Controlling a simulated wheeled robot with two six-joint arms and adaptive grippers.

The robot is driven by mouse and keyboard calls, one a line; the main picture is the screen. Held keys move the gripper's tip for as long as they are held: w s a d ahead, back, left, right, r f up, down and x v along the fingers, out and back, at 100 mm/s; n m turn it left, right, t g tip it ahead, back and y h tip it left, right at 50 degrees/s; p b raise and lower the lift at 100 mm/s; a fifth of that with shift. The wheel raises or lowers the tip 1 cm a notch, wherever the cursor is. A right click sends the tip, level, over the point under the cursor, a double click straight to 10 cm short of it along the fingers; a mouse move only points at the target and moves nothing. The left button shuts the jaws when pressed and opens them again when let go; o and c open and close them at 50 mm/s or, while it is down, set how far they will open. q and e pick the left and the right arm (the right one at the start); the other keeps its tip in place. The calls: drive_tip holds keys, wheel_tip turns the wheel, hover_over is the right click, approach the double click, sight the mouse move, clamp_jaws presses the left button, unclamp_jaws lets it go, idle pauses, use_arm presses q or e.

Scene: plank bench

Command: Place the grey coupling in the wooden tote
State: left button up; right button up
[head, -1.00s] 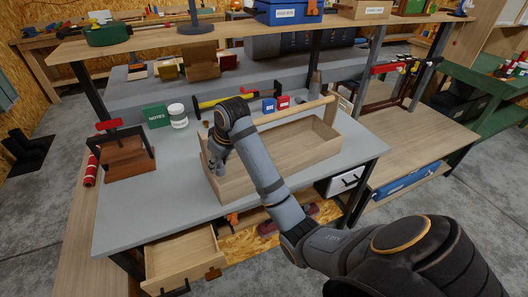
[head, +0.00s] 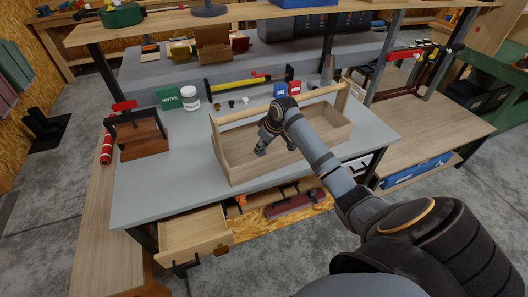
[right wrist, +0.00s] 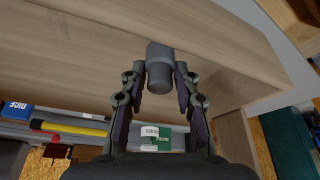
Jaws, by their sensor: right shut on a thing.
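The wooden tote (head: 240,168) stands on the grey bench top, a long open box with a round bar handle along its top. My right gripper (head: 274,147) is at the middle of the tote, over its near side in the head view. In the right wrist view, the gripper (right wrist: 160,85) is shut on the grey coupling (right wrist: 161,68), a short stepped cylinder between the fingers. Pale wood of the tote (right wrist: 80,55) fills much of that view behind it. The coupling is hard to make out in the head view. My left gripper is not in view.
A green notes box (head: 169,98), a white jar (head: 189,97), a yellow-and-black level (head: 235,86) and small blue and red boxes stand behind the tote. A wooden block with a dark frame (head: 140,138) is at left. An open drawer (head: 195,235) juts out below.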

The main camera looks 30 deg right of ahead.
sight(264, 152)
drive_tip(key=f, duration=0.1)
drive_tip(key=f+p, duration=0.1)
drive_tip(key=f, duration=0.1)
drive_tip(key=shift+d+f, duration=0.2)
drive_tip(key=shift+d, duration=0.2)
drive_tip(key=shift+f, duration=0.3)
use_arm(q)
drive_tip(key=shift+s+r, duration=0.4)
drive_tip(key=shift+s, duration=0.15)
use_arm(e)
drive_tip(key=o, duration=0.9)
drive_tip(key=shift+f, duration=0.1)
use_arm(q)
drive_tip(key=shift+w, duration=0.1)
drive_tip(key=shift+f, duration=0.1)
use_arm(e)
drive_tip(key=v, duration=1.2)
